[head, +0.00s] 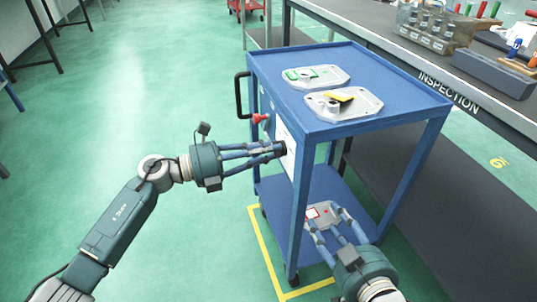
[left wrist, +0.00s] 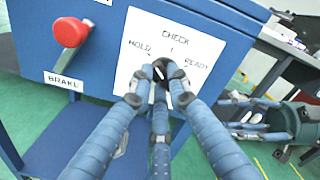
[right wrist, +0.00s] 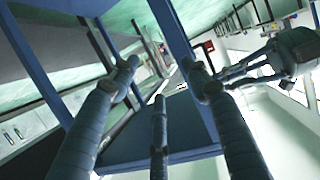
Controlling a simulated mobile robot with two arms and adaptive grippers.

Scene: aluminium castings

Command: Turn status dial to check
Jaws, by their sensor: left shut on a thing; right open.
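The status dial panel (left wrist: 140,40) is a white plate on the end of the blue cart (head: 400,105), lettered HOLD, CHECK and READY. It also shows in the head view (head: 290,148). The black status dial (left wrist: 160,73) sits between my left gripper's fingertips and is mostly hidden. I cannot tell which word it points to. My left gripper (head: 277,150) is shut on the dial; its fingers also show in the left wrist view (left wrist: 160,75). My right gripper (head: 330,217) is open and empty, low in front of the cart; its spread fingers show in the right wrist view (right wrist: 165,85).
A red BRAKE knob (left wrist: 69,32) is left of the panel. Two castings (head: 318,76) (head: 365,105) lie on the cart top, with green and yellow pieces. The inspection bench (head: 400,50) stands behind on the right. The green floor (head: 140,90) at left is open.

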